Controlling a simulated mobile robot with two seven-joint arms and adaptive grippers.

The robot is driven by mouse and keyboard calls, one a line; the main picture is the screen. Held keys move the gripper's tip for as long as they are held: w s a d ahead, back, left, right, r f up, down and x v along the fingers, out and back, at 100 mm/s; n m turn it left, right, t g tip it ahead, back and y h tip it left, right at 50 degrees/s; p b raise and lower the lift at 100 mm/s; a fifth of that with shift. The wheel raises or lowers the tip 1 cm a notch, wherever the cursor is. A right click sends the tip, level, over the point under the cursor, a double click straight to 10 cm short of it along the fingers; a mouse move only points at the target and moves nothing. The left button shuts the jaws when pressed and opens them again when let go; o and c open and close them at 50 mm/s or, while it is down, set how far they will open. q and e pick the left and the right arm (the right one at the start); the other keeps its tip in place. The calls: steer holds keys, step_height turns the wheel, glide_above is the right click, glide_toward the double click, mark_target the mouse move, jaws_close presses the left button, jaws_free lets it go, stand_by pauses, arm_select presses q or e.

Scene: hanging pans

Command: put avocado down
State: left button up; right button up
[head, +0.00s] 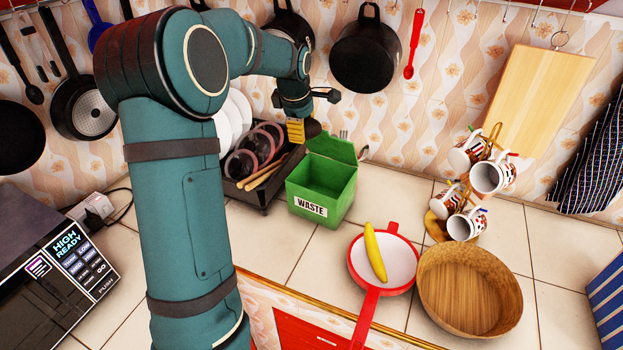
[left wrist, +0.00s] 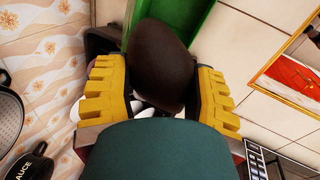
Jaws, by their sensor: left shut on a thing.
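The avocado (left wrist: 162,62) is dark brown and sits between the yellow fingers of my left gripper (left wrist: 162,95) in the left wrist view. In the head view my left gripper (head: 304,130) is at the back, by the wall, just behind the green bin. The avocado (head: 313,128) shows there as a dark shape beside the yellow finger. The gripper is shut on it. In the left wrist view, part of the green bin lies beyond the avocado. My right gripper is not in view.
A red-rimmed pan (head: 407,254) holds a banana (head: 375,250), next to a woven bowl (head: 470,290) and a mug stand (head: 438,232). Pans (head: 366,55) hang behind. The front counter tiles (head: 262,240) are clear.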

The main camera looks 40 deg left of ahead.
arm_select(q)
step_height(320, 180, down, 14)
steer(key=shift+w+f+b, duration=0.1)
steer(key=shift+f+b, duration=0.05)
steer(key=shift+b, duration=0.25)
steer(key=shift+f+b, duration=0.45)
steer(key=shift+f, duration=0.05)
steer(key=o, duration=1.2)
